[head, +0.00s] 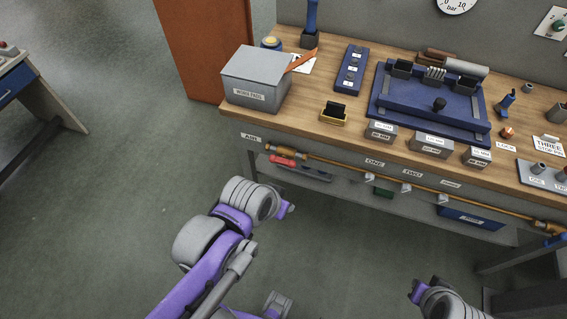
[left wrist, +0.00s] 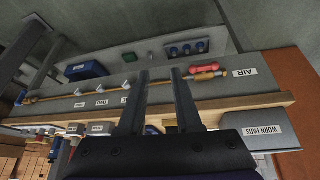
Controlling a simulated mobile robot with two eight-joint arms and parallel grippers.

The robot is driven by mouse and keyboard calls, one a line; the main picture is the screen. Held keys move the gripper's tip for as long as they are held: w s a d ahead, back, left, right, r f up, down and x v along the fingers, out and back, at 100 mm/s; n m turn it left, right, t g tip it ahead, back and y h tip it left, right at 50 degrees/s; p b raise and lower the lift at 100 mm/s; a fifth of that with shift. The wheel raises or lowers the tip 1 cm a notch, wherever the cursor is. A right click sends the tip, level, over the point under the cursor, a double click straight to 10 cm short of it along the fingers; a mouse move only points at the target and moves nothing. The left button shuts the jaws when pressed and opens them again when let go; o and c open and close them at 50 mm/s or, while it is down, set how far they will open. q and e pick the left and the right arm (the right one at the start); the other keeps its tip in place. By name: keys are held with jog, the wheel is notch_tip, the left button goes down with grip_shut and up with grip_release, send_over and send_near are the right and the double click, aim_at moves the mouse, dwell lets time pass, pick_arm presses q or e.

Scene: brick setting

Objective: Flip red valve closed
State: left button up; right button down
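The red valve handle (head: 282,161) is on the orange-brown pipe (head: 330,163) under the front edge of the workbench, at its left end below the AIR label (head: 250,137). In the left wrist view the red handle (left wrist: 207,69) lies along the pipe, to the right of my fingers. My left gripper (head: 287,208) is in front of the bench, below and apart from the valve. In the left wrist view its fingers (left wrist: 160,74) are spread with nothing between them. My right gripper (head: 416,290) is low at the bottom right, and its fingers are too small to read.
The wooden bench top (head: 310,120) overhangs the pipe. White tap handles (head: 406,187) sit along the pipe near the ONE and TWO labels. A grey WORN PADS box (head: 255,80) stands on the bench's left end. The floor left of my left arm is clear.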

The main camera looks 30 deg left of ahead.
pick_arm(q)
jog(key=shift+n+t+h, duration=0.6)
jog(key=shift+n+t, duration=0.1)
jog(key=shift+n, duration=0.2)
jog(key=w+a+f+b, duration=0.1)
jog(key=w, duration=0.1)
jog(key=w+a+f+b, duration=0.1)
jog(key=w, duration=0.1)
jog(key=w+a+f+b, duration=0.2)
jog(key=shift+w+a, duration=0.1)
jog(key=shift+w, duration=0.05)
grip_shut()
jog(key=w+a+f+n+t+b, duration=0.2)
jog(key=w+a+b, duration=0.1)
jog(key=w+a, duration=0.4)
jog(key=a, duration=0.3)
jog(key=shift+f+t+b, duration=0.25)
jog(key=shift+t+b, duration=0.05)
jog(key=shift+t, duration=0.1)
jog(key=shift+a, duration=0.1)
